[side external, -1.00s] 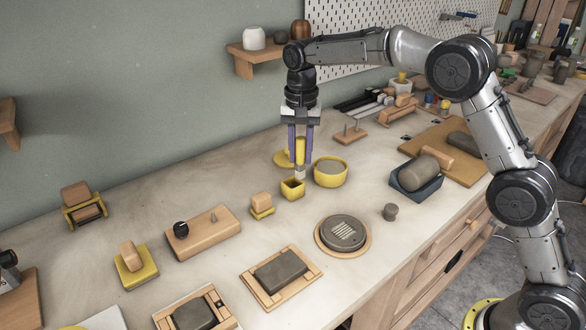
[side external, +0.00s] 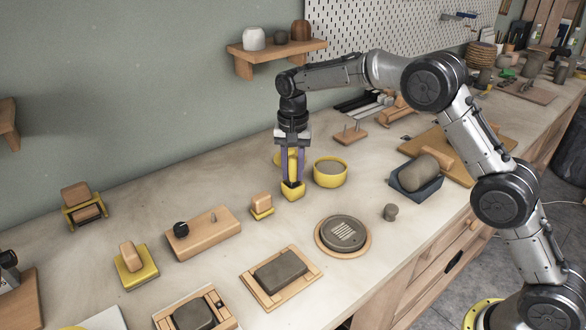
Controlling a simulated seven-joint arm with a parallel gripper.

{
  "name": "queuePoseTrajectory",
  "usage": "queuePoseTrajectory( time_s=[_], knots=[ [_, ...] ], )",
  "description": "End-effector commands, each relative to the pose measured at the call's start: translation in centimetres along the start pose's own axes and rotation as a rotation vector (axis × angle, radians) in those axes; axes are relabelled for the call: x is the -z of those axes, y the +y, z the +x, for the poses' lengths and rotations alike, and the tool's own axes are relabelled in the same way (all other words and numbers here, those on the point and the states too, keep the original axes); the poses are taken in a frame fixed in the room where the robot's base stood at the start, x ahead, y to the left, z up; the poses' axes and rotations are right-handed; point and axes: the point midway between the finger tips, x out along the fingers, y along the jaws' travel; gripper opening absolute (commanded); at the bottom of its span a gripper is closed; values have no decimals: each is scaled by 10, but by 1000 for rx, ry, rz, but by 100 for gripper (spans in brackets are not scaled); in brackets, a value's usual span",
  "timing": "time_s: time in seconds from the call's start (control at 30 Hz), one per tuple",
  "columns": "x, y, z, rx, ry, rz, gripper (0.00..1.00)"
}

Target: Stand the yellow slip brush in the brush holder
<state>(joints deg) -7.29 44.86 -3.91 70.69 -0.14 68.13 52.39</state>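The yellow slip brush (side external: 292,163) is upright between the two purple fingers of my gripper (side external: 293,178), which is shut on it. The fingertips are at the holder's rim, and the brush's pale lower end is hidden, seemingly inside the cup. I cannot tell whether the brush touches the bottom.
A yellow bowl of grey slip (side external: 330,180) stands close to the right of the holder. A yellow disc (side external: 279,159) lies behind the gripper. A wooden block on a yellow base (side external: 261,206) is to the left. Bare bench lies in front of the holder.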

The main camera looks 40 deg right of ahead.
Motion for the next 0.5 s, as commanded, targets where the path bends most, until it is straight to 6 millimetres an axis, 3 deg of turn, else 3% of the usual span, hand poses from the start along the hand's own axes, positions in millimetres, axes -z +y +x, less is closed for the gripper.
queuePoseTrajectory(
  time_s=[0.03,0.17,0.5],
  knots=[
    [0,0,0,0,0,0,38],
    [0,0,0,0,0,0,61],
    [0,0,-3,0,0,0,61]
  ],
)
